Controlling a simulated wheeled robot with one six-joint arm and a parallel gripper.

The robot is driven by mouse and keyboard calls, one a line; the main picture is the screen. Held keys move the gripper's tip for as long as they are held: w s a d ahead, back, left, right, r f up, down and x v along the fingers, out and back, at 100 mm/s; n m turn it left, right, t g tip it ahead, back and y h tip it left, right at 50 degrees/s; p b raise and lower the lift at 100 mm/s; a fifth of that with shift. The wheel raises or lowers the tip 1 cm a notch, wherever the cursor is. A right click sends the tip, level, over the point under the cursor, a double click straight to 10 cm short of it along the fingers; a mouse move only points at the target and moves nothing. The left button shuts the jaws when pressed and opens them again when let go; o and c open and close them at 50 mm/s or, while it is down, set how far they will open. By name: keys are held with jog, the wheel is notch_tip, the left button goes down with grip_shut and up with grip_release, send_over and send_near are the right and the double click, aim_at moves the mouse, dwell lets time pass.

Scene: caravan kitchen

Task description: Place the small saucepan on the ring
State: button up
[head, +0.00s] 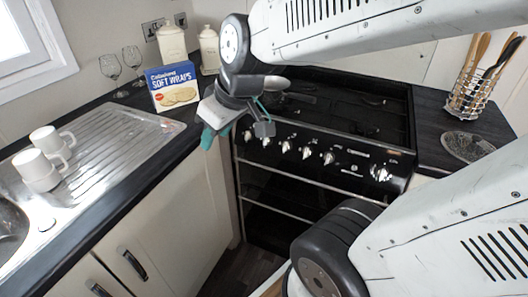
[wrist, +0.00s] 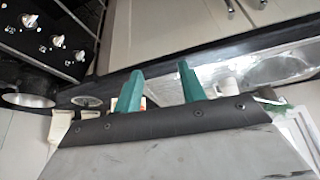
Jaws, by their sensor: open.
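My gripper (head: 232,130) hangs in front of the cooker's left front corner, by the counter edge. Its teal fingers stand apart with nothing between them in the wrist view (wrist: 162,82). The black hob (head: 370,108) shows partly behind my arm; its rings are dark and hard to make out. I cannot clearly identify the small saucepan in the head view. In the wrist view, a round silver shape (wrist: 28,100) beside the cooker may be a pan, but I cannot be sure.
The knobbed cooker front (head: 320,155) is below the hob. On the left counter are a soft wraps box (head: 173,88), wine glasses (head: 132,60), white jars (head: 171,44) and mugs (head: 38,170) on the drainer. A utensil basket (head: 468,98) and round glass dish (head: 467,146) are at right.

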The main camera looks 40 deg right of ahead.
jog(key=s+d+r+m+g+h, duration=0.1)
jog(key=s+m+g, duration=0.2)
jog(key=s, duration=0.9)
jog(key=shift+s+r+g, duration=0.25)
jog(key=shift+s+g, duration=0.1)
jog(key=shift+g, duration=0.25)
